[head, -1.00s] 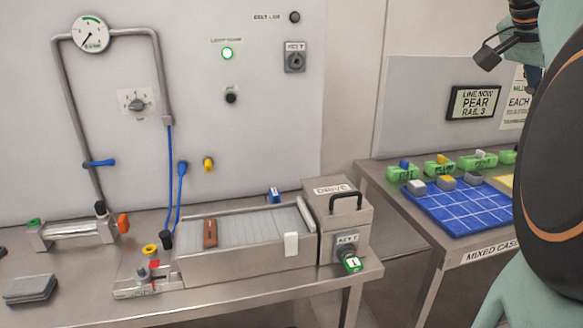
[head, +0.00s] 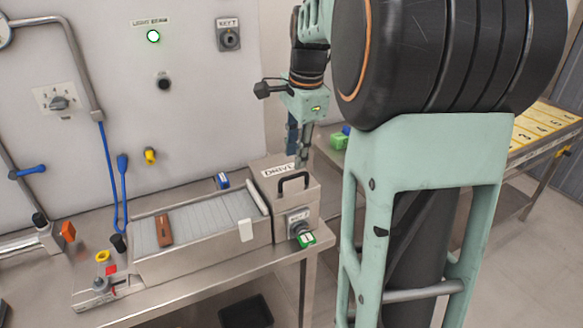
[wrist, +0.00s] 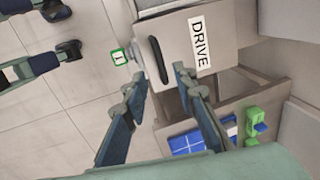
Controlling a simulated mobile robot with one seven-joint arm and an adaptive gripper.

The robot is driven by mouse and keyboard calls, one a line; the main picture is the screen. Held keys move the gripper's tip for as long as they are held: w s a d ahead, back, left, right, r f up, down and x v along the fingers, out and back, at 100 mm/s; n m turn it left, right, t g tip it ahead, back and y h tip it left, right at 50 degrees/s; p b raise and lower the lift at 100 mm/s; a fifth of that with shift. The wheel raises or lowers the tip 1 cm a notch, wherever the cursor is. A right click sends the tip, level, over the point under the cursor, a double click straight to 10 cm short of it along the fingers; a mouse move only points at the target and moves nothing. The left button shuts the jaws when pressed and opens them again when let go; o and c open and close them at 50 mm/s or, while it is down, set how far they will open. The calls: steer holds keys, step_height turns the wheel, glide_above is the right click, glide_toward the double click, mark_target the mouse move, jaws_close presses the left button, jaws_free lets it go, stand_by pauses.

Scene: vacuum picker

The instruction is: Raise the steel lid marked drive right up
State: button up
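The steel lid marked DRIVE (head: 310,179) lies closed on the box at the right end of the roller unit. It also shows in the wrist view (wrist: 228,60). Its black bar handle (head: 293,178) stands up from the top; in the wrist view the handle (wrist: 158,60) shows just beyond the fingertips. My gripper (head: 297,145) hangs above and behind the lid in the head view, apart from the handle. In the wrist view my gripper (wrist: 158,82) has its two blue fingers spread with nothing between them. The exact gap to the handle is hard to judge.
A keyed switch with a green tag (head: 306,240) sits on the box front. The roller bed (head: 195,222) carries a brown block (head: 164,230). My arm hides much of the right-hand table.

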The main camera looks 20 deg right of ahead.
mark_target(294, 177)
steer(key=f, duration=0.2)
steer(key=w+f, duration=0.1)
steer(key=f, duration=0.2)
steer(key=shift+f, duration=0.35)
steer(key=shift+c, duration=0.7)
steer(key=shift+w, duration=0.1)
jaws_close()
